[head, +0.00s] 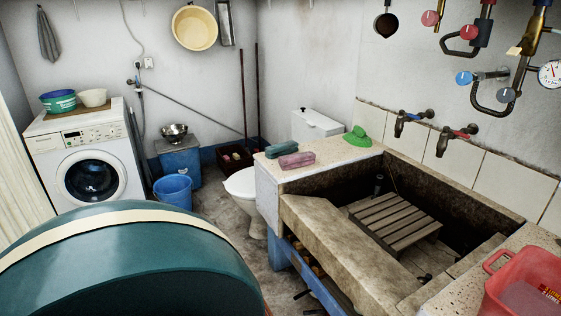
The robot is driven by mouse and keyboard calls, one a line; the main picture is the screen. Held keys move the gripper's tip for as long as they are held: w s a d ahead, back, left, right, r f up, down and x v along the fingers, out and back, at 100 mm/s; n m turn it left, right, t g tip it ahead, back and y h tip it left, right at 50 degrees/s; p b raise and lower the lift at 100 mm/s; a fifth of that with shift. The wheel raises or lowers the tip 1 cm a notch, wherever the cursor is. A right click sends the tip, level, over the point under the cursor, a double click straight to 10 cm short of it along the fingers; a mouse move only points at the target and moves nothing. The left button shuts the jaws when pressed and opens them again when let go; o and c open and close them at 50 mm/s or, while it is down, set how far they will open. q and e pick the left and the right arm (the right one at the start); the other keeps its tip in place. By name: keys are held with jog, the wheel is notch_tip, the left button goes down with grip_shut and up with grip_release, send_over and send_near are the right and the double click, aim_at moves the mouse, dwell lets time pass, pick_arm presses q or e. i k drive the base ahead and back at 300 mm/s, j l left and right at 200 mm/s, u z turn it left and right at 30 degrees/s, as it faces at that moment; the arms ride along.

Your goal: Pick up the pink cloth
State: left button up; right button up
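The pink cloth (296,160) lies folded or rolled on the speckled stone ledge (325,150) at the left end of the washtrough (335,235). A teal cloth (282,147) of similar shape lies just behind it, with a narrow gap or light contact that I cannot make out. Neither of my grippers is in the head view, so nothing is seen touching the pink cloth. Its upper side and front are in plain view.
A green object (357,136) sits farther right on the ledge. A wooden slatted rack (393,218) lies in the trough. A red basin (525,285) stands at lower right. Taps (458,138) project above the trough. A large teal rounded shape (130,265) blocks the lower left.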

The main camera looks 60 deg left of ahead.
aim_at(293, 160)
jog(key=u, duration=1.7)
jog(key=z, duration=1.9)
jog(key=j+u, duration=0.1)
jog(key=u, duration=1.85)
